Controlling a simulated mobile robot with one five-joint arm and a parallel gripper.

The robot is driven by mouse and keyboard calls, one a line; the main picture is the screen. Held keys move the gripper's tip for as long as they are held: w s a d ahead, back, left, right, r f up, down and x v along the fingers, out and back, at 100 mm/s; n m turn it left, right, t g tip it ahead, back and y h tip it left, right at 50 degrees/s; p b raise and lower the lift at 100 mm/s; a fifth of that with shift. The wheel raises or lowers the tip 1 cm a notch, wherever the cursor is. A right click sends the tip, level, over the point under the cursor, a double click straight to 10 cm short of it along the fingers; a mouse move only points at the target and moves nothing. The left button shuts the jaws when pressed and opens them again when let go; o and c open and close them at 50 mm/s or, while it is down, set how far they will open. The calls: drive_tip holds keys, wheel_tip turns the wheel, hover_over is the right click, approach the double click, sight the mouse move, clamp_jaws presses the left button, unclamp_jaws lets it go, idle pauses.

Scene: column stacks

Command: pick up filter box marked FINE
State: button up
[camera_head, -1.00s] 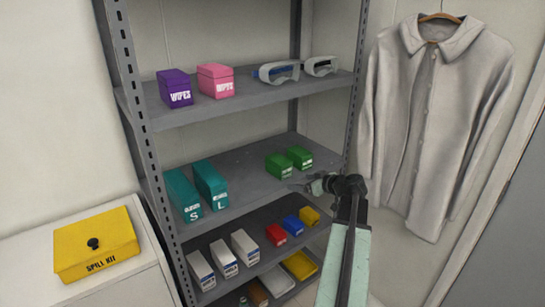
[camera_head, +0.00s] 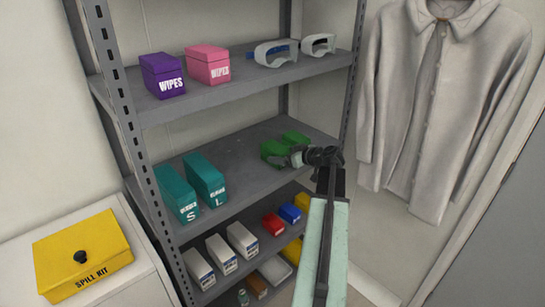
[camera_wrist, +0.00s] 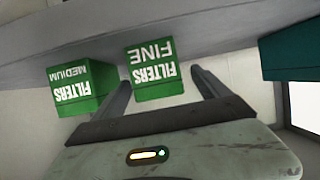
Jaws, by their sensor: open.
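In the wrist view, which shows the labels upside down, the green filter box marked FINE (camera_wrist: 152,74) lies between the two fingers of my open gripper (camera_wrist: 163,80). Gaps show beside it, the left one small. A second green box marked MEDIUM (camera_wrist: 79,87) is just left of the left finger. In the head view, my gripper (camera_head: 285,157) is at the green boxes on the middle shelf. The nearer left green box (camera_head: 271,148) is partly hidden by it; the other green box (camera_head: 296,138) is behind to the right.
Teal boxes S (camera_head: 178,194) and L (camera_head: 206,181) stand left on the same shelf (camera_head: 237,163). The upper shelf (camera_head: 215,91) holds wipes boxes and goggles. Lower shelves hold white, red, blue and yellow boxes. A hanging coat (camera_head: 430,110) is at right.

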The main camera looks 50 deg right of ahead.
drive_tip(key=b+x, duration=0.1)
drive_tip(key=x, duration=0.4)
drive_tip(key=shift+w+d+r+b, duration=0.15)
drive_tip(key=shift+d+r+b, duration=0.05)
drive_tip(key=shift+b, duration=0.1)
drive_tip(key=c, duration=1.6)
drive_tip(key=shift+o, duration=0.2)
drive_tip(key=shift+r, duration=0.15)
